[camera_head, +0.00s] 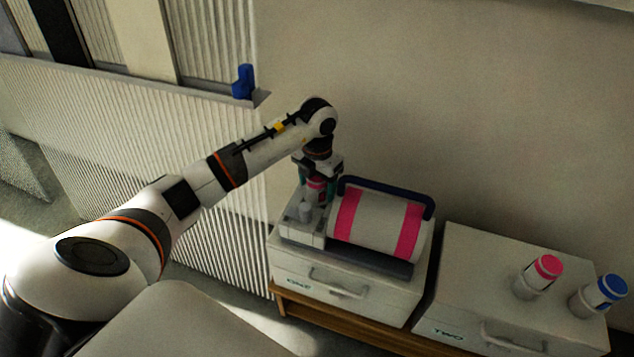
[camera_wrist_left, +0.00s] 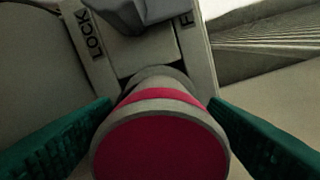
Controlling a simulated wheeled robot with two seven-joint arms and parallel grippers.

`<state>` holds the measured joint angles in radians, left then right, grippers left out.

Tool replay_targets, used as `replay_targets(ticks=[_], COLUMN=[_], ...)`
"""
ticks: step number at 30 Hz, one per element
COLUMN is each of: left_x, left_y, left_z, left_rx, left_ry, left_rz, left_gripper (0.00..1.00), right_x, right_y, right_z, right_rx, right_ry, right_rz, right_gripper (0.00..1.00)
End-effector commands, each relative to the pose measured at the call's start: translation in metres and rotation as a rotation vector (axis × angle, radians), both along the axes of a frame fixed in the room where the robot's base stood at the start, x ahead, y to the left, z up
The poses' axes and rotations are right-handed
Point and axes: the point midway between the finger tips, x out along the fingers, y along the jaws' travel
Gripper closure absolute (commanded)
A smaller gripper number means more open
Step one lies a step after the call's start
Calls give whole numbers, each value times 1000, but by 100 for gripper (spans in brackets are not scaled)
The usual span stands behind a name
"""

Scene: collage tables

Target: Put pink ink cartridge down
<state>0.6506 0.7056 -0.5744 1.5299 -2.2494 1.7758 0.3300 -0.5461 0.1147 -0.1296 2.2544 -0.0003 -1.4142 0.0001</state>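My left gripper (camera_head: 318,190) reaches down over the left end of the machine on the drawer box marked ONE. Its green fingers lie along both sides of a pink-banded ink cartridge (camera_head: 316,184) and appear shut on it. In the left wrist view the cartridge's round pink end (camera_wrist_left: 160,150) faces the camera between the fingers. Its far end meets a grey part of the machine next to the word LOCK; whether it is seated there is hidden. A second pink-capped cartridge (camera_head: 537,276) stands on the box marked TWO. My right gripper is not in view.
The machine (camera_head: 378,220) has a white drum with pink bands and a dark blue handle. A blue-capped cartridge (camera_head: 598,294) stands on box TWO (camera_head: 470,270), whose left top is clear. A ribbed panel (camera_head: 200,150) with a blue object (camera_head: 243,82) stands to the left.

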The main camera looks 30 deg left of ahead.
Motion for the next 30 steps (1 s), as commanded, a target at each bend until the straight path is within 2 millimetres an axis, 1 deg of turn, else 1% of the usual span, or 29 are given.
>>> replay_targets(ticks=[8, 11, 14, 21, 24, 27, 30], left_x=[0, 0, 1, 1, 1, 1, 0], left_y=[0, 0, 1, 1, 1, 0, 0], left_z=[1, 6, 23, 76, 95, 109, 118], left_rx=[0, 0, 2, 2, 2, 1, 0], left_ry=[0, -2, -5, -5, -4, -3, -1], left_rz=[0, 0, 0, 1, 0, 0, 0], left_gripper=[32, 32, 32, 32, 32, 32, 32], right_x=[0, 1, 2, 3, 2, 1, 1], right_y=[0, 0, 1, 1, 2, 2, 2], right_z=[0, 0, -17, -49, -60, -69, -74], right_rx=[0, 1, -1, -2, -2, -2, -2], right_ry=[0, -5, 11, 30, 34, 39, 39], right_rz=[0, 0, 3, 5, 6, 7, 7], right_gripper=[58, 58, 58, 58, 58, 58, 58])
